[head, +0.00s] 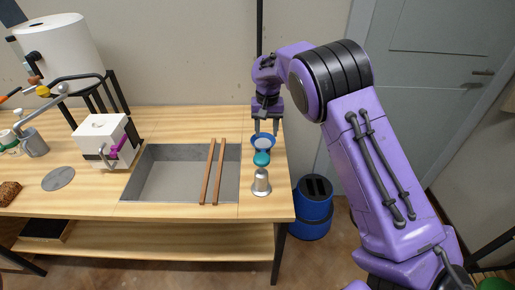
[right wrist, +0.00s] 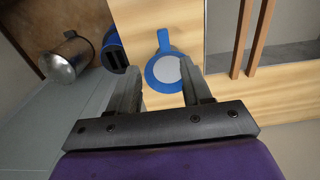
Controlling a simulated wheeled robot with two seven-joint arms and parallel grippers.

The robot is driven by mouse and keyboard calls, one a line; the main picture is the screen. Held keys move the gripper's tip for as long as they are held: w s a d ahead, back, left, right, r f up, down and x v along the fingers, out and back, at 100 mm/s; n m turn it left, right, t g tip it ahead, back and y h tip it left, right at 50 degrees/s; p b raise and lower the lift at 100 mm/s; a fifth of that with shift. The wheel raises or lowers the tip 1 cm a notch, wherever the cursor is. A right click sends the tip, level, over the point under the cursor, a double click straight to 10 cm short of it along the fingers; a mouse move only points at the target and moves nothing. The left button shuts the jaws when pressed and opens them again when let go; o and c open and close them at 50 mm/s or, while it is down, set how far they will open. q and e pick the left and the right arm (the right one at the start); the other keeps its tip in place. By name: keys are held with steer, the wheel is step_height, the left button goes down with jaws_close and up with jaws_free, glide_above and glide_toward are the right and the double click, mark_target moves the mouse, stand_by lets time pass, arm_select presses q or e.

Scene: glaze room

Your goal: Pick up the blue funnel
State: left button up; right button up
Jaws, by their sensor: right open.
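The blue funnel (head: 263,136) is at the right end of the wooden table, with a blue rim and a pale middle. In the right wrist view it shows as a blue ring with a tab (right wrist: 163,42), partly overlapped by a finger. My right gripper (head: 266,128) is open, with its fingers pointing down at the funnel's far side. In the right wrist view the fingertips (right wrist: 161,76) are either side of the funnel's line; I cannot tell whether they touch it. My left gripper is not in view.
A teal rounded thing (head: 261,159) and a silver bell-shaped thing (head: 261,185) stand just nearer than the funnel. Two wooden bars (head: 207,180) cross the grey sink (head: 165,178) to the left. A blue bin (head: 313,212) stands on the floor past the table's right edge.

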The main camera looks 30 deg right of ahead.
mark_target(264, 151)
steer(key=f+p, duration=0.1)
steer(key=f, duration=0.2)
steer(key=f+p, duration=0.1)
steer(key=f, duration=0.2)
steer(key=f+p, duration=0.1)
steer(key=f, duration=0.3)
steer(key=shift+w+a+f, duration=0.1)
steer(key=shift+a, duration=0.2)
steer(key=shift+w+f, duration=0.1)
steer(key=shift+f, duration=0.2)
jaws_close()
